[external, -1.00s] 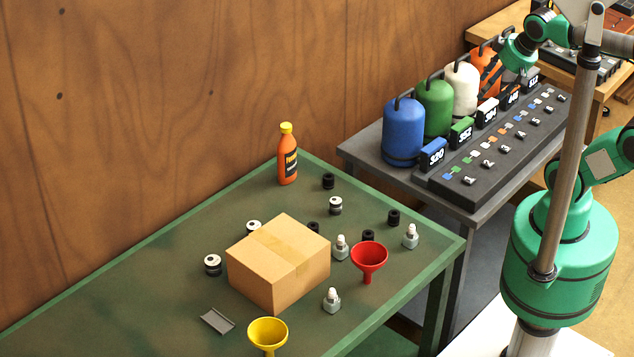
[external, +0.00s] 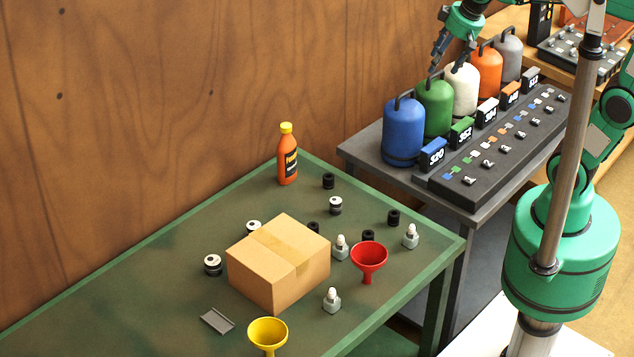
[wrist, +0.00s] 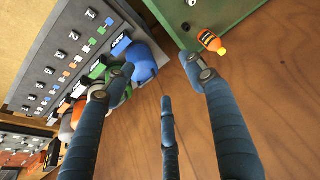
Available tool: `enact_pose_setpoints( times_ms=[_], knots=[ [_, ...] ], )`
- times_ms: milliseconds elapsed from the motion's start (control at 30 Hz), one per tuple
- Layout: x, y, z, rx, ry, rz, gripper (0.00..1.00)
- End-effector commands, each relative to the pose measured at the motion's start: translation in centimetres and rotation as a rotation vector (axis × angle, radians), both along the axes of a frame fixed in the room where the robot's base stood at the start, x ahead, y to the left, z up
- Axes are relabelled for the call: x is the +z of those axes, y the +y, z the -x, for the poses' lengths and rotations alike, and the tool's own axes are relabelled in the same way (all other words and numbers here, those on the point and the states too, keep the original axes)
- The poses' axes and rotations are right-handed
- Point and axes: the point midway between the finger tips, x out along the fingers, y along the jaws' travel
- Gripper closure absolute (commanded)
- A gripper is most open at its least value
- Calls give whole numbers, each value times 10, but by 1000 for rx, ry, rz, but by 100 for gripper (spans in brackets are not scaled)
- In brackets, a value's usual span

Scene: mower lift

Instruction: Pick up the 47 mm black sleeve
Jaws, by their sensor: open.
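Several small black sleeves stand on the green table (external: 130,290): one near the orange bottle (external: 328,181), one toward the right edge (external: 393,217), one behind the red funnel (external: 368,236) and one partly hidden behind the box (external: 313,229). No sizes are readable, so I cannot tell which is 47 mm. My gripper (external: 452,60) is open and empty, high above the row of canisters and well away from the sleeves. In the wrist view its spread fingers (wrist: 158,70) face the wooden wall, with a table corner and a small dark sleeve (wrist: 186,27) at the top.
A cardboard box (external: 278,262), red funnel (external: 369,254), yellow funnel (external: 268,332) and orange bottle (external: 288,155) stand on the table, with white-topped cylinders (external: 335,205) and small grey bottles (external: 411,236). A grey bench (external: 365,150) holds coloured canisters (external: 404,130) and a numbered rack (external: 490,160).

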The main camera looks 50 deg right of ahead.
Motion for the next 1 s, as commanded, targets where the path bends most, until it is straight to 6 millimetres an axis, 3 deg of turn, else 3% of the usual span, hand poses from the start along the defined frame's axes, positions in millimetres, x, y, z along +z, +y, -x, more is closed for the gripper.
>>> enact_pose_setpoints(
  times_ms=[500,1000],
  knots=[
    [-4,74,-111,44,89,-6,45],
    [-47,165,-202,81,172,1,45]
  ],
)
